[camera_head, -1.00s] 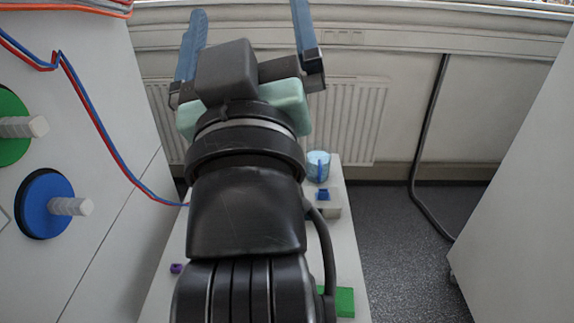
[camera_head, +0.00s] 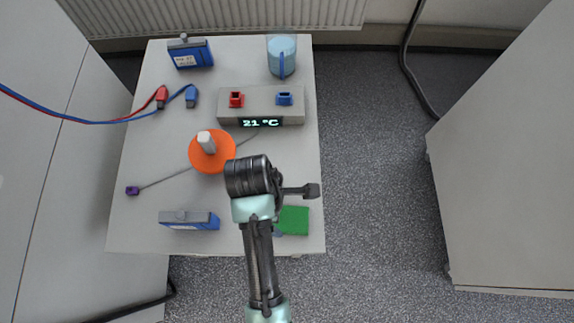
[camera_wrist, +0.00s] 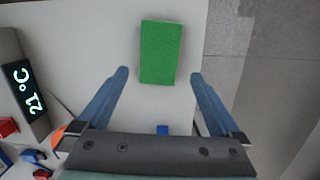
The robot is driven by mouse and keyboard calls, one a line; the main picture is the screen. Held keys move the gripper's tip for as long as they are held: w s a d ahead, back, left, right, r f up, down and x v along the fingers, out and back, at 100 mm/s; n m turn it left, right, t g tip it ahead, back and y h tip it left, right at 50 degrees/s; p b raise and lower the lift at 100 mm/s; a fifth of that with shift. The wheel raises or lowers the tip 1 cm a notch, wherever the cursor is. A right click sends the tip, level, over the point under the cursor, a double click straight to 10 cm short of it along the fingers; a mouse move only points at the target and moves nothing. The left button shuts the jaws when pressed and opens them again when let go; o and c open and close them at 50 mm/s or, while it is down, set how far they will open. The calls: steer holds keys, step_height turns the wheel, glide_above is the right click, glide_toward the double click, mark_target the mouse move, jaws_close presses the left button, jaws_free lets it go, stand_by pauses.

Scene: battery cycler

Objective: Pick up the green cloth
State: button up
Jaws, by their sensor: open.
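The green cloth (camera_head: 293,220) is a small flat rectangle on the white table near its front right edge. My arm covers part of its left side in the head view. In the wrist view the green cloth (camera_wrist: 161,52) lies ahead, in line with the gap between my fingers. My gripper (camera_wrist: 158,78) is open, with one blue finger on each side and nothing held. The tips appear level with the near end of the cloth in the picture; their height above it is hard to tell. In the head view the gripper is mostly hidden by my arm.
A grey box with a 21 °C display (camera_head: 261,106) and a light-blue cup (camera_head: 281,56) stand at the back. An orange disc (camera_head: 212,151) lies mid-table. Blue devices (camera_head: 191,53) (camera_head: 189,220) sit left. Red and blue cables (camera_head: 90,122) cross the left edge.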

mark_target(287, 219)
steer(key=f, duration=0.2)
steer(key=d+f, duration=0.1)
steer(key=f, duration=0.4)
steer(key=shift+s+d+f, duration=0.1)
steer(key=shift+d+f, duration=0.1)
steer(key=shift+d, duration=0.15)
steer(key=shift+c, duration=0.2)
steer(key=c, duration=1)
steer(key=shift+c, duration=0.2)
steer(key=shift+r, duration=0.1)
step_height(287, 219, up, 10)
steer(key=shift+p, duration=0.35)
